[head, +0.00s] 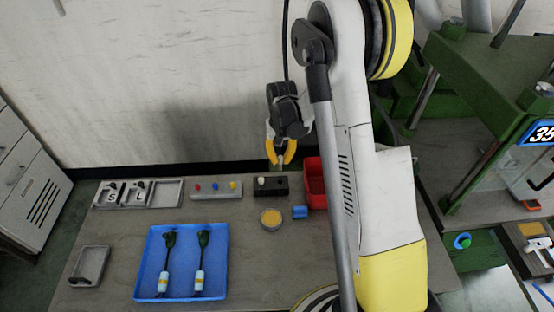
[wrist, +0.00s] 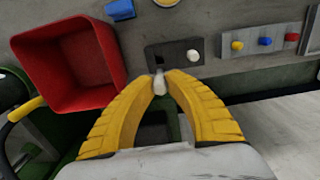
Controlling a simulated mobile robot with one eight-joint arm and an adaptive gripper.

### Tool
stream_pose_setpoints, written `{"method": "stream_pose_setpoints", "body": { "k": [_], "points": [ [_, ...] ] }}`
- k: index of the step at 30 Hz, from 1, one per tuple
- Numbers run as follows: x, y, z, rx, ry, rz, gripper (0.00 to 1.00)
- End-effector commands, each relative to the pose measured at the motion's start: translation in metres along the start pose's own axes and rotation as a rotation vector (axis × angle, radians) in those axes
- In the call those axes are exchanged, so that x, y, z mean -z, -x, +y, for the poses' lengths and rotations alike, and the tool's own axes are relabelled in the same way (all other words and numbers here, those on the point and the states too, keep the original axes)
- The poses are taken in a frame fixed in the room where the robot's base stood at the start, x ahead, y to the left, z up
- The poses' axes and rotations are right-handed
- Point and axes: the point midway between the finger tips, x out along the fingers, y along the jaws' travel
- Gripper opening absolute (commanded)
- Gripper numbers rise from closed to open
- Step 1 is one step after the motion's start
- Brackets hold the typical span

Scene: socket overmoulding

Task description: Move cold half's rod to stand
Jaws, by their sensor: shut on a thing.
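My gripper (head: 281,156) is shut on a small pale rod (wrist: 160,84), held pointing down between the yellow fingertips (wrist: 162,78). In the head view the rod's lower end shows just below the fingers (head: 281,163). The black stand (head: 279,191) lies under it on the table; it also shows in the wrist view (wrist: 178,67). A white-topped rod (head: 263,181) stands at one end of the stand, and the held rod is over the other end. I cannot tell whether the held rod touches the stand. The hole under it is partly hidden.
A red bin (head: 315,182), blue block (head: 300,212) and yellow-filled dish (head: 271,219) are close by. A grey holder (head: 216,195) with red, blue and yellow knobs stands left. A blue tray (head: 150,262) holds two cabled parts. A green press (head: 450,110) is at right.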

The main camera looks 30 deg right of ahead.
Motion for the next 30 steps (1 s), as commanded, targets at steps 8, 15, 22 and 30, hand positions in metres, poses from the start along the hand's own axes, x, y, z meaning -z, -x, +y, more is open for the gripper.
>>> {"method": "stream_pose_setpoints", "body": {
  "k": [8, 15, 22, 30],
  "points": [
    [0.0, -0.001, 0.0, 0.0, 0.001, 0.0, 0.0],
    [0.0, -0.008, 0.0, 0.0, 0.001, 0.0, 0.0],
    [0.0, -0.024, 0.0, 0.0, 0.001, 0.0, 0.0],
    [0.0, -0.044, 0.0, 0.0, 0.001, 0.0, 0.0]
  ]
}}
